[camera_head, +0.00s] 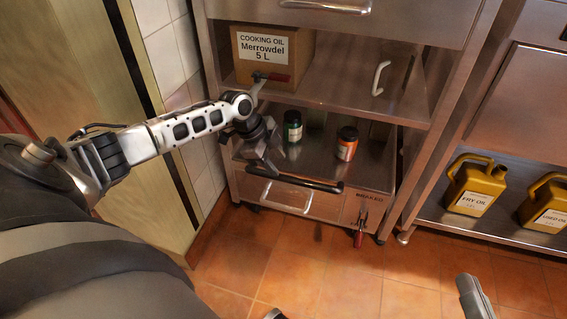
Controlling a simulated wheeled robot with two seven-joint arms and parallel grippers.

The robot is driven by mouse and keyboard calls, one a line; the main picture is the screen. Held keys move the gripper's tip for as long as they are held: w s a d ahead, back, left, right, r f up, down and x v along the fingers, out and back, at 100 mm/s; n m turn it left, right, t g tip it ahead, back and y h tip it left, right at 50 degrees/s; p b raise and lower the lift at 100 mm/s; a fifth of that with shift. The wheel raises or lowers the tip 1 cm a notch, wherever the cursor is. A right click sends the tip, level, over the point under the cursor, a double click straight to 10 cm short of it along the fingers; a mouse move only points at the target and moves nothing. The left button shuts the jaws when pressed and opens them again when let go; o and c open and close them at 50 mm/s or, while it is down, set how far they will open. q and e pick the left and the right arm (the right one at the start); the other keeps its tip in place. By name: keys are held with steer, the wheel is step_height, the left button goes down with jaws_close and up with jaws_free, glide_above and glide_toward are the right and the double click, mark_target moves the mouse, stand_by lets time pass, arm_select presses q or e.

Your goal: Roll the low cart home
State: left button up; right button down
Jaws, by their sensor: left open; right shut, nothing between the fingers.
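The low cart (324,204) is a steel cart with a dark push bar (318,187) across its front and small casters at floor level. It stands within the steel shelf unit, beneath the upper shelf. A red-handled part (359,238) hangs at its front right, near a dark label. My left gripper (272,168) is open at the left part of the bar; I cannot tell whether its fingers are around the bar. My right gripper (472,290), only partly in view at the bottom right, is shut and empty, well away from the cart.
A cooking oil box (270,58) sits on the shelf above. Yellow oil jugs (474,186) stand on a low shelf at right. The tiled floor (330,275) in front is clear.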

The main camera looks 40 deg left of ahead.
arm_select(q)
steer(key=p+v, duration=0.2)
steer(key=v, duration=0.7)
steer(key=shift+p, duration=0.4)
arm_select(e)
steer(key=shift+s+d+f+n+g+h, duration=0.1)
steer(key=shift+d+f+n+g+h, duration=0.4)
steer(key=shift+n+h, duration=0.1)
